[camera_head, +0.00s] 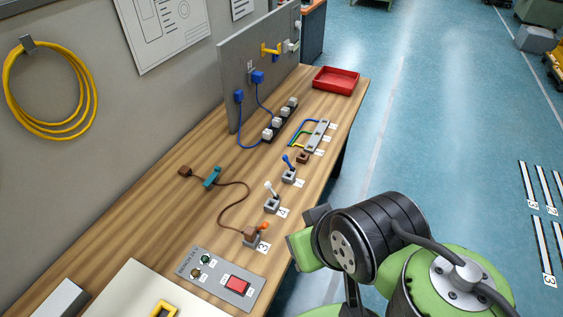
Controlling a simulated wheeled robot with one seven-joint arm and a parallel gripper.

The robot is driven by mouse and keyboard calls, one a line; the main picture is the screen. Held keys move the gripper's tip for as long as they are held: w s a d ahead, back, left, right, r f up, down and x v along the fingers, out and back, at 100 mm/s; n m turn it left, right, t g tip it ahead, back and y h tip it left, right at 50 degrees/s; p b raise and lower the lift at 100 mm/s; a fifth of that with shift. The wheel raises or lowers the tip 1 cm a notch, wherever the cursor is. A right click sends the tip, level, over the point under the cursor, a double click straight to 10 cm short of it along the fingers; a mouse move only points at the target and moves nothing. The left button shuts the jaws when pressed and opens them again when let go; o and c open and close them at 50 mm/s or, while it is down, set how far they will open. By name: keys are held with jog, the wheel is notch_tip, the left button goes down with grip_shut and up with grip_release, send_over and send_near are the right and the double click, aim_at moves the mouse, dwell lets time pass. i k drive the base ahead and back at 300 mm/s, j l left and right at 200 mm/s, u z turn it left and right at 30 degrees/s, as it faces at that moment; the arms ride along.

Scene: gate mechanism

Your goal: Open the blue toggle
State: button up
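The blue toggle (287,161) is a short blue lever on a small grey base, on the wooden workbench (150,205). Its lever leans toward the upper left in the head view. A numbered white card lies beside its base. My arm's black and green links show at the lower right, beyond the bench's right edge and apart from the toggle. I cannot make out my gripper's fingertips in this view.
A white toggle (271,191) and an orange toggle (261,229) stand nearer on the same bench edge. A brown block (303,157) and a grey strip with coloured wires (317,135) sit just beyond. A grey upright panel (240,70) and red tray (336,81) are farther back.

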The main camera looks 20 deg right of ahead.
aim_at(285, 157)
jog(key=i+l+u, duration=0.2)
jog(key=l+u, duration=0.25)
jog(key=i+l+u, duration=0.1)
jog(key=l+u, duration=0.8)
jog(key=i+j, duration=0.05)
